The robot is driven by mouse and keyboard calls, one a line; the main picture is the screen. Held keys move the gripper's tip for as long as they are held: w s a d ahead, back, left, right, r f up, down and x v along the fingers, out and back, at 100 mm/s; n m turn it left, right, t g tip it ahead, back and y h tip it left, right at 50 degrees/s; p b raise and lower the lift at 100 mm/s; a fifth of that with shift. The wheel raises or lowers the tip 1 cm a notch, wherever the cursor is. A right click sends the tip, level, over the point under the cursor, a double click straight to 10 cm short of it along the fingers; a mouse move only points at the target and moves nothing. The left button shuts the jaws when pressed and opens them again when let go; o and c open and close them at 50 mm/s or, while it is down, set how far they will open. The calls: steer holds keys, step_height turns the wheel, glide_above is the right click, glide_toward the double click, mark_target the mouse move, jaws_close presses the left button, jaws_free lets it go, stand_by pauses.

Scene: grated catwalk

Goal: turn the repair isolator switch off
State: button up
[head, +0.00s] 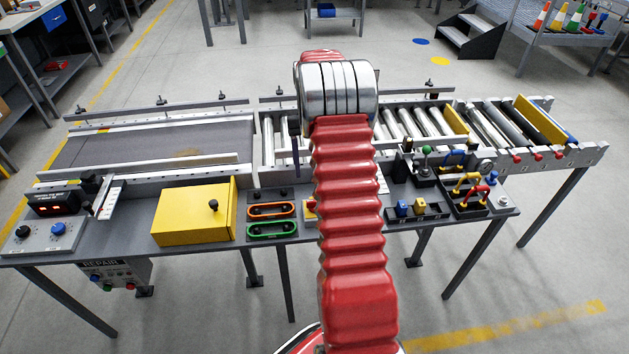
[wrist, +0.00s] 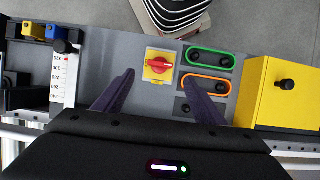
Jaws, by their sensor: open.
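A red rotary handle on a yellow square plate (wrist: 160,64), which looks like an isolator switch, sits on the grey bench top. Its handle lies roughly crosswise in the wrist view, with a pale mark at its right end. In the head view only a sliver of its yellow plate (head: 310,209) shows beside my arm. My gripper (wrist: 159,77) is open and empty, its two dark fingers apart, one on each side of the handle in the picture. The fingers do not appear to touch it; the height gap is unclear. A box labelled REPAIR (head: 101,264) hangs under the bench.
Orange (wrist: 206,85) and green (wrist: 210,58) handles sit right of the switch, then a yellow box (wrist: 283,92) with a black knob. A scale with a slider (wrist: 64,80) and blue and yellow blocks are at left. Conveyor rollers (head: 405,124) run behind the bench.

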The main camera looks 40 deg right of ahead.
steer(key=v, duration=0.3)
steer(key=shift+r, duration=0.2)
stand_by(0.4)
steer(key=s+a+r+n+t+h, duration=0.1)
steer(key=s+a+r, duration=0.4)
steer(key=a, duration=0.6)
steer(key=s+a+r+n+t, duration=0.3)
steer(key=s+a+r+t, duration=0.2)
steer(key=s+a, duration=0.4)
steer(key=s+a+r+n+t+h, duration=0.1)
steer(key=s+a+r, duration=0.4)
steer(key=a, duration=0.9)
steer(key=shift+s+r+n+t+h, duration=0.15)
steer(key=shift+s+n+t+h, duration=0.15)
steer(key=shift+s+n+t, duration=0.8)
